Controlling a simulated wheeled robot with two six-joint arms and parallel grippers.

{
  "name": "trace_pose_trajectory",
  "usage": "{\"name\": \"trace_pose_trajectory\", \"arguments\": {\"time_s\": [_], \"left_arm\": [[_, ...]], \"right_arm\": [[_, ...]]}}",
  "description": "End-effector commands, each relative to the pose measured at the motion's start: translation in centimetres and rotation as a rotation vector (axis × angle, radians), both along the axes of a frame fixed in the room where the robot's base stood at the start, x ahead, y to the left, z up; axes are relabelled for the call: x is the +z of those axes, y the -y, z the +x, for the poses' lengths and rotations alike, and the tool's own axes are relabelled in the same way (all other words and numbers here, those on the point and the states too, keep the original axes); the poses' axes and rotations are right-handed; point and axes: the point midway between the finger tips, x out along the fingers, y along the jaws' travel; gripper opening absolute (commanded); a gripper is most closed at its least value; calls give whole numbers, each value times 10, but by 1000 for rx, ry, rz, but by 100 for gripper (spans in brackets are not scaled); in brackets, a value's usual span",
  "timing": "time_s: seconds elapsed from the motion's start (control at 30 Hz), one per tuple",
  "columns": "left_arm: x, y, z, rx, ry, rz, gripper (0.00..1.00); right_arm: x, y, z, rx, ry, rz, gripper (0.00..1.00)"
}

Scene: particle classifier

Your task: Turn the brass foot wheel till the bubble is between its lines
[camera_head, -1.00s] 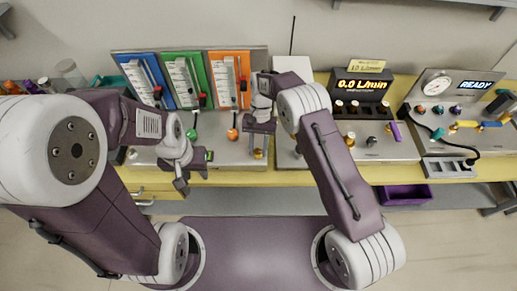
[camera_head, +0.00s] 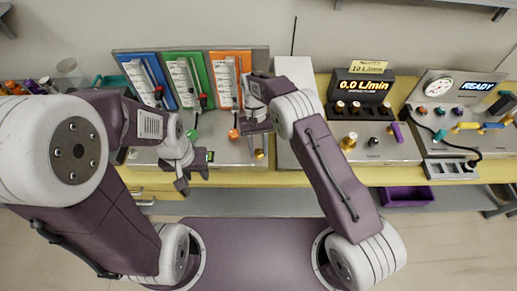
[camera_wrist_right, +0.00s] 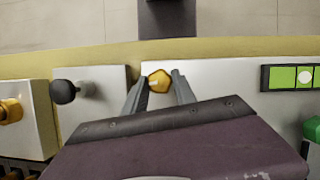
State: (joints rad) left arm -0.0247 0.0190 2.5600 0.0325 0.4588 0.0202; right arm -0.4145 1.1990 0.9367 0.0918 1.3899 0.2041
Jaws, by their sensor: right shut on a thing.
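The brass foot wheel (camera_wrist_right: 159,80) sits at the front edge of a pale panel (camera_wrist_right: 220,72). In the right wrist view my right gripper (camera_wrist_right: 158,88) has one finger on each side of the wheel and is shut on it. The wheel also shows in the head view (camera_head: 259,154), just beside my right gripper. The green bubble vial (camera_wrist_right: 284,77) lies right of the wheel in the wrist view, cut by the picture edge. Its pale bubble (camera_wrist_right: 305,77) appears between two dark lines. My left gripper (camera_head: 193,179) hangs empty in front of the panel, its fingers apart.
A black knob (camera_wrist_right: 63,91) stands left of the wheel in the wrist view. Blue, green and orange flow gauges (camera_head: 229,80) rise behind. A display box (camera_head: 362,86) reads 0.0 L/min. A purple bin (camera_head: 406,197) sits by the front edge at right.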

Motion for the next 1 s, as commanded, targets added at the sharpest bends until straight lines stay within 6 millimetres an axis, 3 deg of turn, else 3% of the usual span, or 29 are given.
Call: {"name": "trace_pose_trajectory", "arguments": {"time_s": [0.1, 0.13, 0.2, 0.63, 0.93, 1.0], "left_arm": [[0, 0, 0, 0, 0, 0, 36], [0, 0, 0, 0, 0, 0, 36], [0, 0, 0, 0, 0, 0, 36], [-4, 0, 0, 0, 0, 0, 36], [-7, 0, 0, 0, 0, 0, 36], [21, 0, 0, 0, -1, 0, 36]], "right_arm": [[1, 0, 2, -1, 7, 2, 0], [1, 0, 2, -1, 7, 2, 35], [1, 0, 2, -1, 6, 2, 54], [9, -1, 6, -2, 5, 2, 54], [64, -5, 28, -3, 8, 2, 54], [80, -5, 30, -2, 2, 1, 54]]}}
